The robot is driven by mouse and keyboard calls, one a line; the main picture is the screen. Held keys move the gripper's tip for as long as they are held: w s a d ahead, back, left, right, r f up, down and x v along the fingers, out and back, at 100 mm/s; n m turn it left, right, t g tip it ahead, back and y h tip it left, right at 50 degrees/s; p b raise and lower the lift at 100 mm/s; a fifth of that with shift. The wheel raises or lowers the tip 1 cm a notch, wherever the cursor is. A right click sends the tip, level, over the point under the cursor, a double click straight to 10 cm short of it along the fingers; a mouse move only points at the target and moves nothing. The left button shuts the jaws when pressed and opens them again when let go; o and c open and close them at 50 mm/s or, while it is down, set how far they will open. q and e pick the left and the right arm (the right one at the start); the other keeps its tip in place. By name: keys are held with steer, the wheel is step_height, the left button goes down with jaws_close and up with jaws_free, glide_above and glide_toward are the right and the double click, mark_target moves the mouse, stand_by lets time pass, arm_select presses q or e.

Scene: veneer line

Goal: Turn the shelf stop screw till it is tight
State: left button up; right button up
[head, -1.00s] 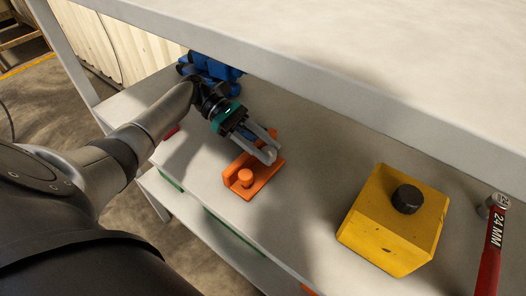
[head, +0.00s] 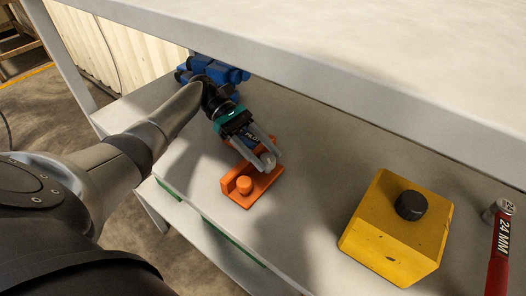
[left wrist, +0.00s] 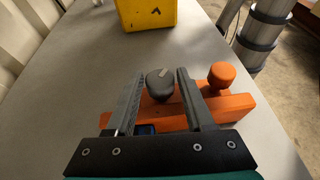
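An orange stop block (head: 262,187) lies on the lower shelf, with a round orange knob (head: 244,184) at one end. A dark grey screw head (left wrist: 160,84) stands at the block in the left wrist view, with a pale mark on its top. My left gripper (head: 268,162) reaches over the block, and its fingers (left wrist: 160,90) stand on either side of the grey screw head. Narrow gaps seem to show between the head and both fingers, so it looks open around it. The screw's shank is hidden. My right gripper is not in view.
A yellow block (head: 390,240) with a dark knob (head: 411,205) stands to the right. A red 24 MM wrench (head: 499,245) is at the right edge. Blue items (head: 205,70) lie behind my left arm. The upper tabletop (head: 350,60) overhangs the shelf.

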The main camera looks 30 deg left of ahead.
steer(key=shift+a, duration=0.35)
